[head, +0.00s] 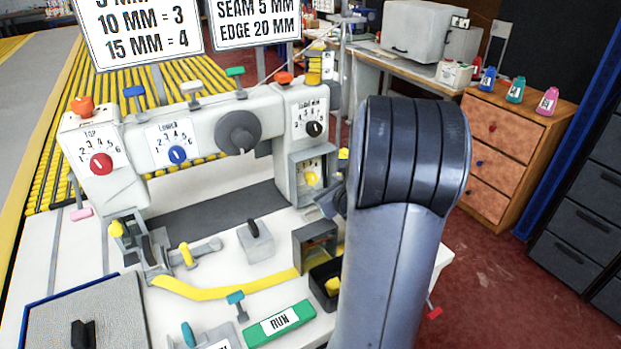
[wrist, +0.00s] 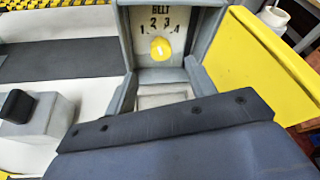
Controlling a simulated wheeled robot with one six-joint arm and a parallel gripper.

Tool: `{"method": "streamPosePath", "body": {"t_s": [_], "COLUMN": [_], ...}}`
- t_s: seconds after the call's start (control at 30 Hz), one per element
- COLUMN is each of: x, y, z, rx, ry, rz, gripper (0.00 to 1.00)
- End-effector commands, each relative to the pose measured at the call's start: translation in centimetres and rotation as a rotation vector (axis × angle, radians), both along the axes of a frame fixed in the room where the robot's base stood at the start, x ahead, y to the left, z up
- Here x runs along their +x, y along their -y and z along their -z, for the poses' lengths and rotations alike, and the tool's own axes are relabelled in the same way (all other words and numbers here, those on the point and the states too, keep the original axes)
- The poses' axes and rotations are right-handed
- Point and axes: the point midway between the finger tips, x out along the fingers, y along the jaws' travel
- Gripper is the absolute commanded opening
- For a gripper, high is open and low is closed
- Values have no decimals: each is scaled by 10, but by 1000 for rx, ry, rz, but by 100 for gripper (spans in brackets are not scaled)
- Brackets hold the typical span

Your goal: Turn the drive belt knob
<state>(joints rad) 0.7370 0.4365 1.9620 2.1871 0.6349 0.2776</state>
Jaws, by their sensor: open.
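The drive belt knob is a small yellow knob (head: 312,178) inside a grey recess in the lower right column of the white machine. In the wrist view the yellow knob (wrist: 161,49) sits on a white dial plate (wrist: 143,25) marked BELT with numbers 1 to 4. I cannot tell which number it points to. My gripper (wrist: 165,122) shows as a dark bar across the lower wrist view, just in front of the recess and apart from the knob. It is open and empty. In the head view my arm hides most of it.
A yellow cover (wrist: 265,65) stands swung open to the right of the recess. Other dials are red (head: 101,164), blue (head: 177,154) and black (head: 314,128). A grey block with a black handle (head: 255,239) stands left on the worktop. A wooden drawer cabinet (head: 510,140) stands behind my arm.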

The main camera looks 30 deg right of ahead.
Motion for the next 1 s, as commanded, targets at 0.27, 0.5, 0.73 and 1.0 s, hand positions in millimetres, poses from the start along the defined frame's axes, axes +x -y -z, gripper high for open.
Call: {"method": "streamPosePath", "body": {"t_s": [0.27,0.5,0.73,1.0], "x": [48,76,86,86], "y": [8,14,16,16], "z": [19,30,34,34], "rx": [1,0,0,0], "ry": [-2,-1,0,-1], "rz": [-2,-1,0,0], "gripper": [53,53,53,50]}}
